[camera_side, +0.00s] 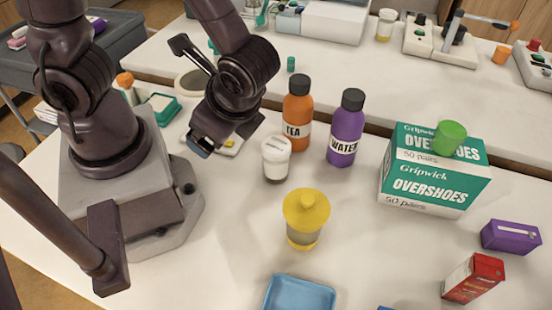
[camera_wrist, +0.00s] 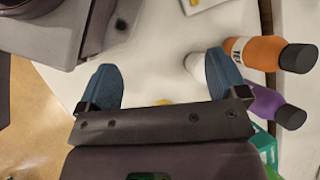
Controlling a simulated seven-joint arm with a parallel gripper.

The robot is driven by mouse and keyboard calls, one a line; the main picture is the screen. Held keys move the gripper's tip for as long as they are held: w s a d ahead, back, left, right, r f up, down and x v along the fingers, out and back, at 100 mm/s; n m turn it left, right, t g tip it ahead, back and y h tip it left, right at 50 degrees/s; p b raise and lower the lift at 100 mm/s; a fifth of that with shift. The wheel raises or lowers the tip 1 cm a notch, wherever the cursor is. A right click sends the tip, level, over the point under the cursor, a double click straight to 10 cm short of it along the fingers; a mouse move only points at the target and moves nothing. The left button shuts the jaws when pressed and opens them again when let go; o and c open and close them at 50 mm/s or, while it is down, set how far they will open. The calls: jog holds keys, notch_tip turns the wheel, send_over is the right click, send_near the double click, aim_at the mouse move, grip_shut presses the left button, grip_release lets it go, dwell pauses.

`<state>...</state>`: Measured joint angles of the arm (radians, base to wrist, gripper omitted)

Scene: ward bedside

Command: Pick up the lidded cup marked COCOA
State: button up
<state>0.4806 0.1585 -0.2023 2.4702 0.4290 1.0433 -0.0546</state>
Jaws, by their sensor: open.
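No COCOA marking is readable in either view. A white-lidded cup (camera_side: 276,160) stands upright near the middle of the table, with small unreadable marks on it. A yellow-lidded cup (camera_side: 305,218) stands upright in front of it. My gripper (camera_side: 203,147) is left of the white-lidded cup, above the table and apart from both cups. In the wrist view, my gripper (camera_wrist: 163,80) has its two blue fingers spread with nothing between them. Part of the white-lidded cup (camera_wrist: 194,66) shows beside the right finger, which hides some of it. A sliver of yellow (camera_wrist: 163,102) shows above the gripper's palm bar.
An orange TEA bottle (camera_side: 297,115) and a purple WATER bottle (camera_side: 345,130) stand close behind the white-lidded cup. An OVERSHOES box (camera_side: 432,185) with a green item on it is at right. A blue tray (camera_side: 298,294) lies at the front.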

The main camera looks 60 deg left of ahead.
notch_tip(320, 180, down, 5)
jog(key=s+m+t+y, duration=0.25)
jog(key=m+y, duration=0.25)
jog(key=m, duration=0.3)
jog(key=m+t+h, duration=0.2)
jog(key=m+t, duration=0.6)
jog(key=t, duration=0.1)
send_near(269, 160)
jog(key=x, duration=0.7)
jog(key=shift+w+a+f, duration=0.1)
jog(key=shift+a, duration=0.1)
jog(key=shift+x, duration=2.95)
jog(key=shift+w+d, duration=0.15)
jog(key=shift+d, duration=0.05)
jog(key=c, duration=1.1)
